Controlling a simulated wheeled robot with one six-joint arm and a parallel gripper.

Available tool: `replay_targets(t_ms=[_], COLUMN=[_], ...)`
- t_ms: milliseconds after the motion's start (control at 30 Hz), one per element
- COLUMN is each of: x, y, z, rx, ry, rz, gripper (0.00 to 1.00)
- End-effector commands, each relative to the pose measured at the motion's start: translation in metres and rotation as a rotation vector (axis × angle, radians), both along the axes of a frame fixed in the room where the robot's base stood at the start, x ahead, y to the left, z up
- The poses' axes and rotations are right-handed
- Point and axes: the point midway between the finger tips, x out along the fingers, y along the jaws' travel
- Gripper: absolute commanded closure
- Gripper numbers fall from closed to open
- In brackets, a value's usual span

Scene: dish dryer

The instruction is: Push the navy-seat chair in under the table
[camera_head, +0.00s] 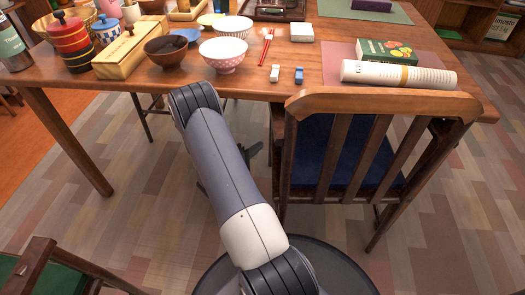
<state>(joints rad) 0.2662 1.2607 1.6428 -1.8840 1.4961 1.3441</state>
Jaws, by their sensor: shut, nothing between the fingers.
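The navy-seat chair (331,150) stands at the right with its slatted wooden back towards me. Its navy seat shows between the slats, and its top rail overlaps the table's front edge in this view. How far the seat reaches under the wooden table (130,78) is hard to tell. My gripper (252,151) is low beside the chair's left side, below the table edge. It is mostly hidden behind my arm; only dark parts stick out. It is shut and appears to hold nothing. I cannot tell whether it touches the chair.
Bowls (223,54), a wooden box (130,50), a rolled paper (398,75) and a green book (387,52) lie on the table near its front edge. A green-seat chair (40,270) stands at the lower left. The floor (160,205) between it and my arm is clear.

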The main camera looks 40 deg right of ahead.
Motion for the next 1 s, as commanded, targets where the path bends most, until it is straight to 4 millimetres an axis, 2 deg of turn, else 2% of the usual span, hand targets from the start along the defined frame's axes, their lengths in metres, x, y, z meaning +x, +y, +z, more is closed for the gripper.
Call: replay_targets(t_ms=[67,100,300,500,700,1000], x=[0.013,0.010,0.008,0.005,0.004,0.004], y=[0.014,0.024,0.067,0.096,0.108,0.108], z=[-0.003,0.002,0.002,0.001,0.000,-0.001], rx=[0.000,0.002,0.000,0.000,0.000,0.000], ry=[-0.003,0.002,0.002,0.001,0.000,-0.001], rz=[0.005,0.005,0.006,0.003,0.001,0.000], gripper=[1.00,1.00,1.00,1.00,1.00,1.00])
